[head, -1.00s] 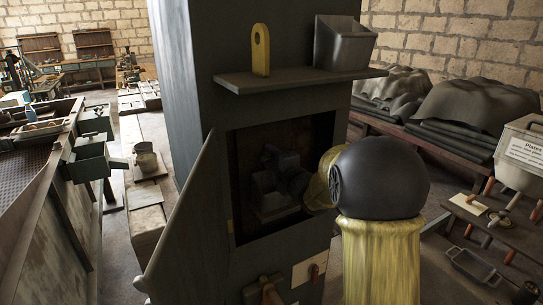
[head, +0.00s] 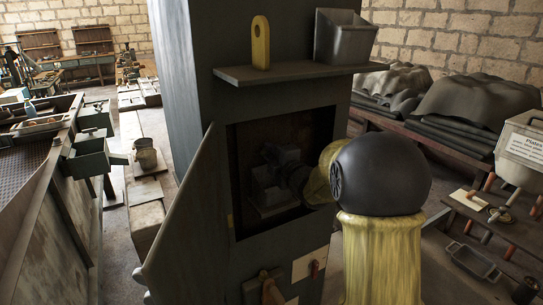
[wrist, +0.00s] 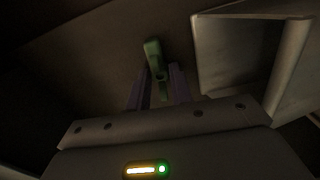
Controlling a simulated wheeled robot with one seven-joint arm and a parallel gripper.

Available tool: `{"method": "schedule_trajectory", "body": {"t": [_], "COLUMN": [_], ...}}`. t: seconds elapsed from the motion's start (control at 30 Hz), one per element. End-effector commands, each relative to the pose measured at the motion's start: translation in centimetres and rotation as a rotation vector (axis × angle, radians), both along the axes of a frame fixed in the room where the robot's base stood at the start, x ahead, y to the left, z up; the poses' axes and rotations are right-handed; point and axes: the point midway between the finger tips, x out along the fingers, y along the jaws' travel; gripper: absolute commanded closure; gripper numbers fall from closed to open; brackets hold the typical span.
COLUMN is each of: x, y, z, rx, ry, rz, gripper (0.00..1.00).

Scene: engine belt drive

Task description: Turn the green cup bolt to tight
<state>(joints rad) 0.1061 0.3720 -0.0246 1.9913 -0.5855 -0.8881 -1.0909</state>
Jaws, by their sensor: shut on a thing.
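The green cup bolt (wrist: 153,54) shows in the wrist view as a small green piece with a dark spot, against a dark wall. My gripper (wrist: 159,80) has its two purplish fingers on either side of the green piece's lower part and is shut on it. In the head view my gripper (head: 276,165) reaches into the dark opening of the grey cabinet (head: 232,108). The bolt cannot be made out there. How far the bolt is turned cannot be told.
A grey box-like part (wrist: 238,50) stands close right of the fingers in the wrist view. The open cabinet door (head: 185,225) stands left of the opening. A shelf (head: 290,70) above holds a yellow piece (head: 260,43) and a grey bin (head: 341,40).

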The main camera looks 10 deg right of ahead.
Motion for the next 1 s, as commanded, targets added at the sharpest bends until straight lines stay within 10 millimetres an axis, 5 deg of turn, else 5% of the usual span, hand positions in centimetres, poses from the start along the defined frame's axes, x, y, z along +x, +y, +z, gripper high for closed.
{"method": "schedule_trajectory", "body": {"t": [1.0], "x": [-0.02], "y": [-0.05], "z": [-0.11], "rx": [0.823], "ry": [0.27], "rz": [-0.001], "gripper": [1.0]}}
